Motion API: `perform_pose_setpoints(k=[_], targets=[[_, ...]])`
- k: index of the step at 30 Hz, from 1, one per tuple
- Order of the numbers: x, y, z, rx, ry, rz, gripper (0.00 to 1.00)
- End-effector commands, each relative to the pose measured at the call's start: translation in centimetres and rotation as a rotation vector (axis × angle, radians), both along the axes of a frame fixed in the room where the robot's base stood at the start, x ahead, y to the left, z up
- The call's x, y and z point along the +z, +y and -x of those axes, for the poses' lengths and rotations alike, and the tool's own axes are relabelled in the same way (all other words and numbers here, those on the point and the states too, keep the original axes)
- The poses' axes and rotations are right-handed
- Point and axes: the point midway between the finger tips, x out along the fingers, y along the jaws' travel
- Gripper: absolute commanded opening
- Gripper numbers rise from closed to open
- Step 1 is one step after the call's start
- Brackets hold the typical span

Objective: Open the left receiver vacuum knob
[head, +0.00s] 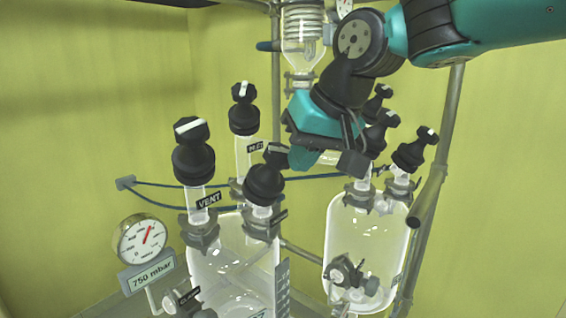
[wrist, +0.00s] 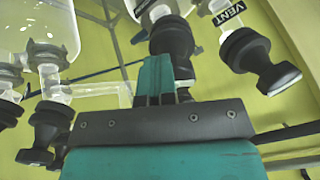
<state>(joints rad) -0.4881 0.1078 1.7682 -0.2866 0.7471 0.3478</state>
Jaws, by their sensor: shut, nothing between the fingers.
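The left glass receiver (head: 232,262) carries several black knobs on top. One is labelled VENT (head: 193,150); it also shows in the wrist view (wrist: 258,60). Another black knob (head: 243,108) stands behind it, with a partly readable label. In the wrist view, the fingers (wrist: 155,78) overlap a black knob (wrist: 172,42); contact cannot be told.
The right glass receiver (head: 350,235) has several black knobs (head: 414,151) close to my wrist. A gauge (head: 140,240) with a 750 mbar display (head: 152,272) stands at the lower left. Blue tubing (head: 160,188) and metal poles (head: 440,160) surround the vessels.

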Motion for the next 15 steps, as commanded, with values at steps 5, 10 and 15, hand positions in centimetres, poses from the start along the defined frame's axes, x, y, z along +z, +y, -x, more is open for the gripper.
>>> perform_pose_setpoints(k=[5,10,15], targets=[[-1.33,-0.35,-0.22,-0.017,0.023,0.014,0.0],[-1.43,-0.41,-0.14,-0.017,0.023,0.014,0.0],[-1.83,-0.73,0.25,-0.017,0.025,0.016,0.0]])
